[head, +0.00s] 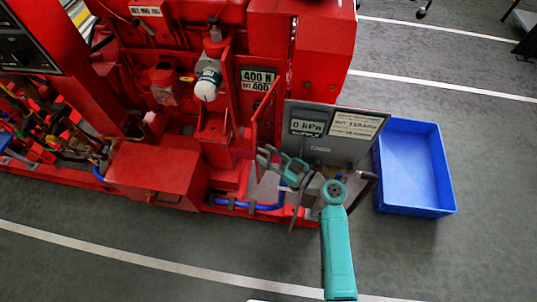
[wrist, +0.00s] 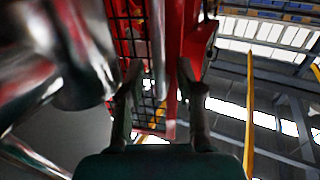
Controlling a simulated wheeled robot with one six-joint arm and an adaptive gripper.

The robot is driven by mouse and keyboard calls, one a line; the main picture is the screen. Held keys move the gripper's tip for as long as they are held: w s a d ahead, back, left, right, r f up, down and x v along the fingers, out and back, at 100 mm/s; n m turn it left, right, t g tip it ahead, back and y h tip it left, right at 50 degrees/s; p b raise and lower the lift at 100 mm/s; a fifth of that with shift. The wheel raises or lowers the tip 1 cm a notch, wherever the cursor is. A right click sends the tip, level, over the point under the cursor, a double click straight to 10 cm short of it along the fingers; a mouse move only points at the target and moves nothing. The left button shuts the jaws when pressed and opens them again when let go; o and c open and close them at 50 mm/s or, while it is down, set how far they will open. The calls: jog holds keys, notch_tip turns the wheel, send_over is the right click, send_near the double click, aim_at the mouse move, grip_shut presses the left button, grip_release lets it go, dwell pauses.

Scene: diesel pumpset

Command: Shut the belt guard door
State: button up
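The belt guard door looks to be the narrow red mesh panel (head: 266,112) in the head view, standing out at an angle from the red pumpset; how far it is open is hard to tell. My gripper (head: 266,156) is just below and in front of its lower edge. In the wrist view, red mesh with a dark grid (wrist: 127,35) and a red edge strip (wrist: 173,75) lie beyond and between the fingers of my gripper (wrist: 160,72). The fingers are apart, with nothing visibly clamped between them. Contact with the door cannot be told.
A grey panel with a kPa display (head: 335,133) stands right of the door, close to my arm. A blue crate (head: 446,180) is on the floor at right. A blue pipe (head: 240,204) runs along the red base. Open grey floor (head: 180,270) lies in front.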

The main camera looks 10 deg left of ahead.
grip_shut()
